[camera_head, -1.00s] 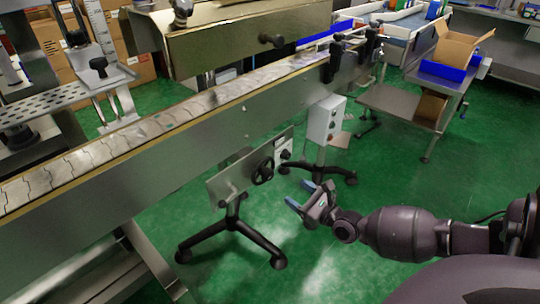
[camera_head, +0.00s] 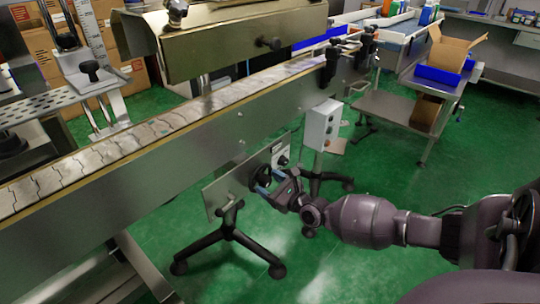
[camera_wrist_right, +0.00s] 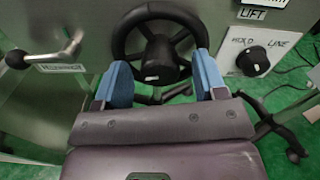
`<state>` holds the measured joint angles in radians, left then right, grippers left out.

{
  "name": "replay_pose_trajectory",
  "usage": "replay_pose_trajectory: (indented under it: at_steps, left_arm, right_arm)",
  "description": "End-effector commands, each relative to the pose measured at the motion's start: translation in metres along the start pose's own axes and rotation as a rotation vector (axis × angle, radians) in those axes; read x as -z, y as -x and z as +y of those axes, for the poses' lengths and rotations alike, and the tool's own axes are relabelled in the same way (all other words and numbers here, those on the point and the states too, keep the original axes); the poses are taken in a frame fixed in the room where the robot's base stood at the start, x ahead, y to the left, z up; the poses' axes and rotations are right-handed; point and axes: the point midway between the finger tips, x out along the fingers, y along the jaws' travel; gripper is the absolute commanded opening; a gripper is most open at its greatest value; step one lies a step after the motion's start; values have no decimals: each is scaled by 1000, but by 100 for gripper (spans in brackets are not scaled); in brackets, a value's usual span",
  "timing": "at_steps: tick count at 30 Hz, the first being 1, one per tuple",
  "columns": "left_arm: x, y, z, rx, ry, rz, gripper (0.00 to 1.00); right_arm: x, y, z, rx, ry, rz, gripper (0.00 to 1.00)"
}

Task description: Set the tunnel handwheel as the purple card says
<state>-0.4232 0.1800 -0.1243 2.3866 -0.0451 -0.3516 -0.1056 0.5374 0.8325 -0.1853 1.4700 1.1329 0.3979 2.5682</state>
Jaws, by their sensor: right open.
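The black handwheel (camera_wrist_right: 157,58) shows in the wrist view, mounted on a grey metal panel. Its rim, spokes and hub are visible; the lower part is partly hidden behind my fingers. My right gripper (camera_wrist_right: 164,80) is open, its two blue fingertips spread to the left and right of the wheel's lower half. I cannot tell whether they touch the rim. In the head view the right gripper (camera_head: 270,186) is at the panel's front and partly covers the handwheel (camera_head: 262,175). No purple card can be made out. My left gripper is not in view.
Right of the wheel is a black knob (camera_wrist_right: 255,61) on a white "HOLD / LINE" plate, below a "LIFT" label (camera_wrist_right: 252,15). Left is a metal lever (camera_wrist_right: 45,58). A grey button box (camera_head: 322,126) and the conveyor (camera_head: 190,140) stand close by. Green floor is free at the front.

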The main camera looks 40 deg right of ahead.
Motion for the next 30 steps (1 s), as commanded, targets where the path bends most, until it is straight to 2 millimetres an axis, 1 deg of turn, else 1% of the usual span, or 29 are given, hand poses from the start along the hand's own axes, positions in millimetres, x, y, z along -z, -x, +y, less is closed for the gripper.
replay_pose_trajectory:
  at_steps: [3,4,13,23,30]
  left_arm:
    - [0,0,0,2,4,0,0]
    - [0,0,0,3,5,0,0]
    - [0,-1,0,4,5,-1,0]
    - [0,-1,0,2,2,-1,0]
    - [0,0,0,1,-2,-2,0]
  right_arm:
    - [0,0,0,0,0,0,65]
    - [0,0,0,0,0,0,62]
    - [0,0,0,0,0,0,16]
    - [0,1,0,0,46,0,16]
    - [0,1,0,1,192,0,16]
